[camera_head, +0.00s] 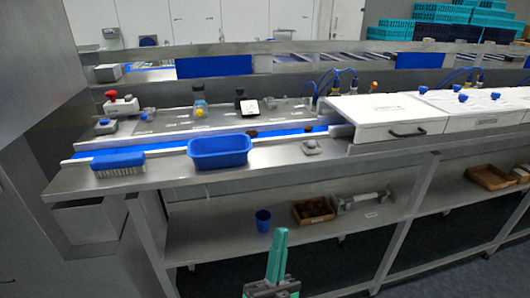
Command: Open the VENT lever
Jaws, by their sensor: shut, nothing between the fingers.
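My gripper (279,236) shows at the bottom centre, its teal fingers pointing up and closed together. It is in front of the bench and below the bench top, apart from everything on it. Several small fittings stand on the grey panel at the back of the bench: a red-topped one (112,95) at the left, a yellow and dark one (200,106), and a black one (240,98). Labels are too small to read, so I cannot tell which fitting is the VENT lever.
A blue bin (220,152) and a blue brush (118,168) sit at the bench's front edge. A blue belt (285,133) runs into a white cabinet (390,127) with a dark handle. The lower shelf (225,238) holds a blue cup (263,221) and a brown box (314,211).

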